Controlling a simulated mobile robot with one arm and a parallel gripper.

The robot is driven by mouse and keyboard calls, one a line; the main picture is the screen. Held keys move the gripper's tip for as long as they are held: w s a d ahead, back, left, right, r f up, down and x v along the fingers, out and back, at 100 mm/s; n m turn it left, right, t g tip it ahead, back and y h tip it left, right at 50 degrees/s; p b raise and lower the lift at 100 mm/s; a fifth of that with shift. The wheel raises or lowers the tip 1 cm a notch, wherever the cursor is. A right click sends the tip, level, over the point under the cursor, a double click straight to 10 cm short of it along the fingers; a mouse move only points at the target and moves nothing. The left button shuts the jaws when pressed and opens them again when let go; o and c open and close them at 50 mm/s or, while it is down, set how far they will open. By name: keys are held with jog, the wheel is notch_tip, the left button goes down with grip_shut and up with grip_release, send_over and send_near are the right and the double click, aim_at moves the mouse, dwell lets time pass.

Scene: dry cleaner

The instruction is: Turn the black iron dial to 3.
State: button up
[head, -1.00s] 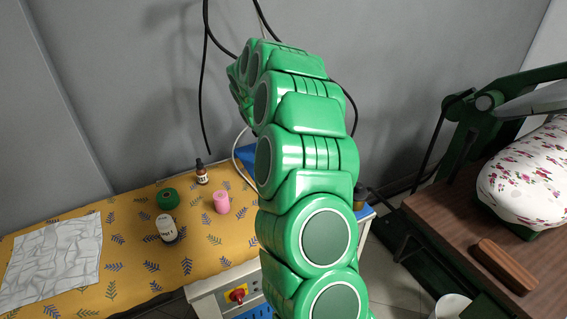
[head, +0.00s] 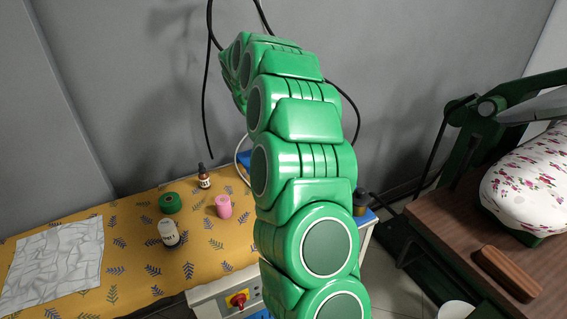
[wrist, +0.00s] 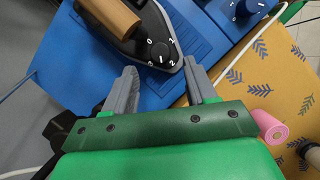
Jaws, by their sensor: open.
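The black iron (wrist: 128,40) with a brown handle (wrist: 110,16) shows in the wrist view, lying on a blue surface (wrist: 75,55). Its round black dial (wrist: 158,50) is near the iron's tip, with white numerals around it; I cannot tell for sure which one it is set to. My gripper (wrist: 160,72) is open and empty, its grey fingers apart on either side of the iron's tip, with the dial between and a little beyond them. In the head view my green arm hides the iron and my gripper.
A pink spool (head: 224,206), green roll (head: 170,202), white bottle (head: 168,232) and dropper bottle (head: 204,177) stand on the yellow cloth (head: 130,262). A red switch (head: 238,299) is on the front.

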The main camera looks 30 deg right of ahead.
jog(key=shift+v, duration=1.1)
jog(key=shift+s, duration=0.1)
jog(key=shift+s+d+f+n+t+h, duration=0.2)
jog(key=shift+s+d+f+n, duration=0.15)
jog(key=shift+f, duration=0.8)
jog(key=shift+s+d+f+n+t+h, duration=0.1)
jog(key=shift+s+d+f+n+t, duration=0.2)
jog(key=shift+f, duration=0.9)
jog(key=shift+s+d+f+n+t+h, duration=0.1)
jog(key=shift+s+d+f+n, duration=0.35)
jog(key=shift+f, duration=0.7)
jog(key=shift+w, duration=0.15)
